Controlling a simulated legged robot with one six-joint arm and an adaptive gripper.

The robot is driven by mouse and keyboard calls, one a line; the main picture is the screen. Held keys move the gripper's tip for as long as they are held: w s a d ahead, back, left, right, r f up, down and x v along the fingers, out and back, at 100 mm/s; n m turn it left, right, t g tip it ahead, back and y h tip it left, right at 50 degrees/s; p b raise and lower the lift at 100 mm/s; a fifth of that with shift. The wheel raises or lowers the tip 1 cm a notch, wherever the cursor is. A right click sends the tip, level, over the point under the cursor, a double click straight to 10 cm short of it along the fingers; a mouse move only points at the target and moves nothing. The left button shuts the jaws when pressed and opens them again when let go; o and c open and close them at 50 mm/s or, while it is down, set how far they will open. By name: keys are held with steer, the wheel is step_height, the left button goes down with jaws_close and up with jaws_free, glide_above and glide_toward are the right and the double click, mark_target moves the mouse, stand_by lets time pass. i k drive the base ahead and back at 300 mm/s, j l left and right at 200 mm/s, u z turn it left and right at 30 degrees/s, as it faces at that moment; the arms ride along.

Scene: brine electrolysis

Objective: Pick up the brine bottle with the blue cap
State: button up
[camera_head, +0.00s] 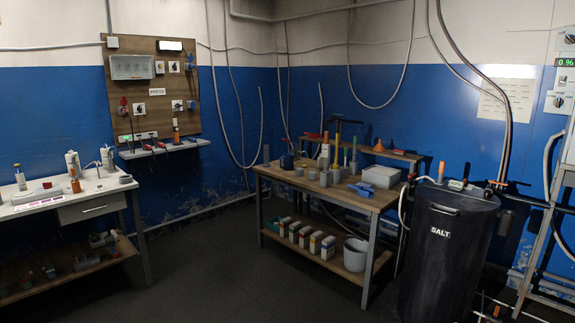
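I cannot make out a brine bottle with a blue cap for certain. A row of several small containers with coloured fronts (304,238) stands on the lower shelf of the wooden workbench (375,200). My gripper is not in view.
A black SALT barrel (440,255) stands right of the workbench, by a metal ladder-like frame (545,215). The workbench top is crowded with cups, tools and a pale box (381,177). The dark floor (215,270) between the tables is clear.

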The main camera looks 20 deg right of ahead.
mark_target(311, 174)
steer(key=i+z, duration=0.1)
steer(key=i, duration=1.9)
steer(key=i+j+z, duration=0.1)
steer(key=i+z, duration=0.25)
steer(key=i, duration=0.15)
steer(key=i+j+z, duration=0.3)
steer(key=i, duration=0.25)
steer(key=i+j+z, duration=1.65)
steer(key=j, duration=0.35)
steer(key=i+j, duration=0.3)
steer(key=i+l+z, duration=0.05)
